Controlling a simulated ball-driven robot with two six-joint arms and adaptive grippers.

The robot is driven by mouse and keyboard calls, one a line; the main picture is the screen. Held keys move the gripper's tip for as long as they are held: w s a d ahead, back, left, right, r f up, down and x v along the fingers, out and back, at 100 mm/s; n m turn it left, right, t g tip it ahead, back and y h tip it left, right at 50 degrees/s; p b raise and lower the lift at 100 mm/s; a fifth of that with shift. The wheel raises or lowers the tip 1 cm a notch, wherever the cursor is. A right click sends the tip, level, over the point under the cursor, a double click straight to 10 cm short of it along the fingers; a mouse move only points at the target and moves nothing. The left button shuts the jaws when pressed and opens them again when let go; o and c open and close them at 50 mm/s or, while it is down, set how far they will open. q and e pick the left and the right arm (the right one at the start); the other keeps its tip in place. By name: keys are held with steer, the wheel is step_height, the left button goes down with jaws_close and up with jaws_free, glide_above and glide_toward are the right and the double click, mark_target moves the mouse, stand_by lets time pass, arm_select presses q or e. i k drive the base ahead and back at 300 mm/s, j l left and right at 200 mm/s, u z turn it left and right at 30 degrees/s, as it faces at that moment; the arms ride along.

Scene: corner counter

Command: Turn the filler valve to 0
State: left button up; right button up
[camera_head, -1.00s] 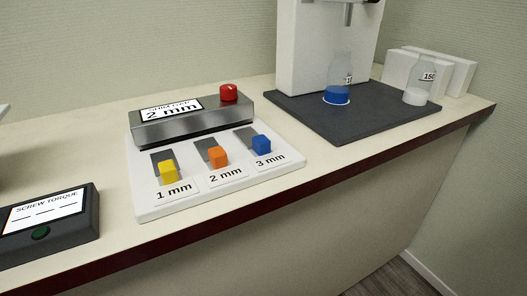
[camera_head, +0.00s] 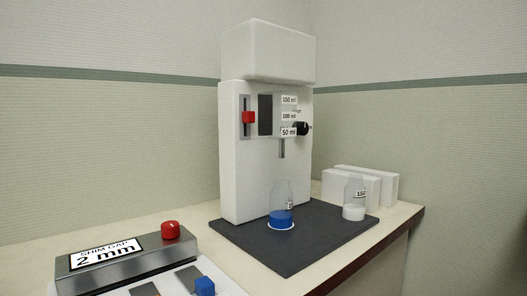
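The filler (camera_head: 235,170) is a tall white machine at the back of the counter. A black round knob (camera_head: 303,129) sits on the right of its front, beside labels reading 150 ml, 100 ml and 50 ml; its exact setting is too small to read. A red slider (camera_head: 249,117) sits in a vertical slot on the left, next to a dark window (camera_head: 265,114). Neither of my grippers is in view.
A dark mat (camera_head: 289,255) lies under the filler. A second bottle with white contents (camera_head: 354,212), labelled 150, stands at its right. White blocks (camera_head: 383,187) stand behind. A shim gap box (camera_head: 130,254) reading 2 mm, with a red knob (camera_head: 170,230), is front left.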

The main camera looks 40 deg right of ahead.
mark_target(302, 127)
steer(key=z, duration=1.35)
